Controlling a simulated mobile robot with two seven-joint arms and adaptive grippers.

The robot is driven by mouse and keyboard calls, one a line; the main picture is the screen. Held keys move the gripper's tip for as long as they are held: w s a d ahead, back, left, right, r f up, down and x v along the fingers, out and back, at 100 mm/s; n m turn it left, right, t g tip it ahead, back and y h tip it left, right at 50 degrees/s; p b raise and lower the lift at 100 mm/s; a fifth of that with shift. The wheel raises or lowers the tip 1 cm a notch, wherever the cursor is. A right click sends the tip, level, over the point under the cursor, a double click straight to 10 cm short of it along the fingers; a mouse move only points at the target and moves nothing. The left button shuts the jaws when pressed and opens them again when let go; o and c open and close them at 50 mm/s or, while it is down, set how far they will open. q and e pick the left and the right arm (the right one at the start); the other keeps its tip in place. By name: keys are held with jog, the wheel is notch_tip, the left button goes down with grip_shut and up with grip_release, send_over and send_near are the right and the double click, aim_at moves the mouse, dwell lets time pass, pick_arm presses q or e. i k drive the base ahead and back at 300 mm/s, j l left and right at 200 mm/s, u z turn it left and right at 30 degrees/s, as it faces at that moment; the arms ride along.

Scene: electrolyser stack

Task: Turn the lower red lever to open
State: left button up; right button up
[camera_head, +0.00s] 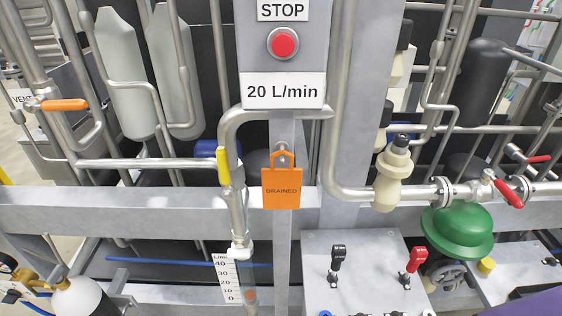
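Several red-handled parts show on the right. A red lever (508,193) sits on the valve of the horizontal steel pipe and slants down to the right. A smaller red lever (539,159) sits above it, close to level, on a thinner pipe. A red-topped toggle lever (414,260) stands roughly upright on the grey panel (375,245) lower down. Which of these the task names, I cannot tell. Neither of my grippers is in view.
A green dome (459,232) and a grey handwheel (449,277) sit below the valve. A black toggle (338,260) stands on the panel. An orange DRAINED tag (281,188) hangs mid-view under the red STOP button (283,43). Yellow (223,166) and orange (64,105) levers are left.

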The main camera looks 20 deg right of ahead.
aim_at(489, 174)
jog(key=z, duration=2)
jog(key=l, duration=0.35)
jog(key=u, duration=0.05)
